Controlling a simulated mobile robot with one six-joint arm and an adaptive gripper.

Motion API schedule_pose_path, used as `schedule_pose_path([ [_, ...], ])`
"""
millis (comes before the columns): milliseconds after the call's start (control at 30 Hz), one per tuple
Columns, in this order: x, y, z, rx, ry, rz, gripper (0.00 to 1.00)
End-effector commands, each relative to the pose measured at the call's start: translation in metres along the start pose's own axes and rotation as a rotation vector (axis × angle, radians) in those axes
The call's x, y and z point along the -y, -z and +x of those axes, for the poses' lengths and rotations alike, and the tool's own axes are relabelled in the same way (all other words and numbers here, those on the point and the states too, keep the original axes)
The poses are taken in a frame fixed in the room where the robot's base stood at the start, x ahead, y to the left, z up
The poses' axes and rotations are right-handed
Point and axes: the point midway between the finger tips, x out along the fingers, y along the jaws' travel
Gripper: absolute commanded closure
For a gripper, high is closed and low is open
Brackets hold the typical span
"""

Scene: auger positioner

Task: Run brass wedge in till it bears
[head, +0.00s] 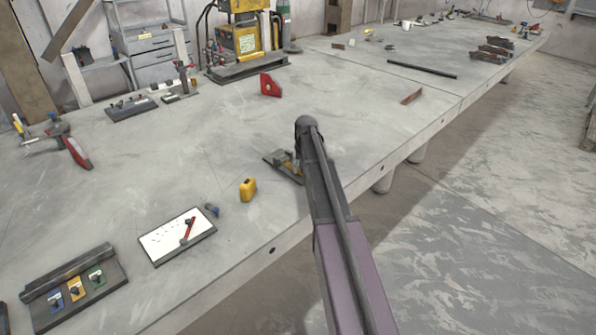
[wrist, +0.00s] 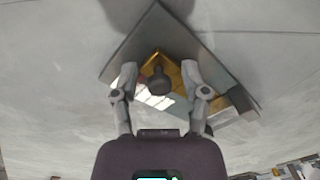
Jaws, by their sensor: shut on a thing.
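A dark flat fixture plate (head: 277,158) lies on the grey workbench (head: 220,215), near its front edge. In the wrist view the plate (wrist: 137,38) is set at an angle. A brass wedge (wrist: 178,57) shows on it between my fingers, with a dark round knob (wrist: 158,81) in front of it. My gripper (wrist: 160,83) has its two fingers on either side of the knob and appears closed on it. In the head view my arm covers most of the fixture and the gripper; a little brass shows beside it. Whether the wedge touches anything is hidden.
A red angle block (head: 270,85) stands behind. A rack with coloured tags (head: 75,290) is at front left. The bench around the fixture is mostly clear.

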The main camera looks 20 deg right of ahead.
Motion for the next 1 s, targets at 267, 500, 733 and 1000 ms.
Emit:
schedule_pose_path([
  [267,0.0053,-0.0008,0.0014,0.007,0.005,-0.003,0.90],
  [500,0.0072,0.0010,0.0015,0.006,0.005,-0.003,0.90],
  [733,0.0083,0.0021,0.0015,0.006,0.005,-0.003,0.27],
  [1000,0.0066,0.0037,0.0008,0.003,0.002,-0.001,0.01],
])
